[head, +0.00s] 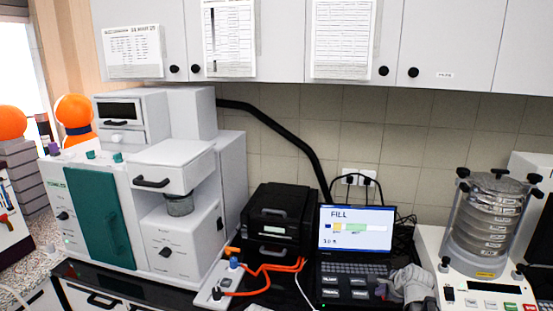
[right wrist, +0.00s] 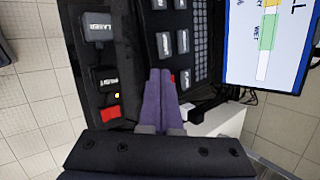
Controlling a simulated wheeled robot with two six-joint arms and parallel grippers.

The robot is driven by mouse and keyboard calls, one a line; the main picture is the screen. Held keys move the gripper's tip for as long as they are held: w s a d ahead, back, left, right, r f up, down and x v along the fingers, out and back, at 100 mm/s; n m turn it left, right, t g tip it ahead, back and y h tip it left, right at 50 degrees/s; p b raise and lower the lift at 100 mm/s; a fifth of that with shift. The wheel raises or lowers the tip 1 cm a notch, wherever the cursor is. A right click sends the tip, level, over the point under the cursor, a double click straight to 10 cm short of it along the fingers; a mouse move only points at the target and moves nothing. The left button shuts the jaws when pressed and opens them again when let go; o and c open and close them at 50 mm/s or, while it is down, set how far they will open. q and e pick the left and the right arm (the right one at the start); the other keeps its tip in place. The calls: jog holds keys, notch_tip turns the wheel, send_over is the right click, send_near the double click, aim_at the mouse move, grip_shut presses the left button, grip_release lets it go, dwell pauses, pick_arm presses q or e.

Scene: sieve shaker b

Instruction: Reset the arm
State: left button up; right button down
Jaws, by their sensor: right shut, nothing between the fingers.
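My right gripper (head: 400,284) shows at the lower right of the head view, in front of the laptop's right side. In the right wrist view its two purple fingers (right wrist: 160,78) lie together, shut and empty. They are over the black key panel (right wrist: 132,60) in front of the laptop; I cannot tell the height above it. The laptop (head: 355,229) is open and its screen reads FILL. My left gripper is not in view.
The sieve shaker (head: 484,225) with its clamped stack stands close on the right. A white and teal machine (head: 95,215) fills the left. A black case (head: 283,213) and orange cables (head: 270,268) lie between. Wall cabinets (head: 450,45) hang above.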

jog(key=a+f+n, duration=0.1)
jog(key=a, duration=0.1)
jog(key=s+a+f+n+g+b, duration=0.1)
jog(key=a, duration=0.1)
jog(key=s+a+f+n, duration=0.1)
jog(key=a+n, duration=0.1)
jog(key=a, duration=0.1)
jog(key=shift+s+f, duration=0.1)
jog(key=shift+s, duration=0.15)
pick_arm(q)
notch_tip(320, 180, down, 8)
jog(key=b, duration=0.6)
jog(key=shift+b, duration=0.35)
pick_arm(e)
jog(key=s+a+f+n+g+h, duration=0.1)
jog(key=s+a+f+n+g, duration=0.2)
jog(key=s+a+n, duration=0.7)
jog(key=s+a+f+n+g+h, duration=0.1)
jog(key=s+a+f+n+g, duration=0.2)
jog(key=s+a+f+n, duration=0.3)
jog(key=s+a+n, duration=0.3)
jog(key=s+n, duration=0.2)
jog(key=shift+s+a+f+g, duration=0.15)
jog(key=shift+s+a+g, duration=0.2)
jog(key=shift+s+g, duration=0.05)
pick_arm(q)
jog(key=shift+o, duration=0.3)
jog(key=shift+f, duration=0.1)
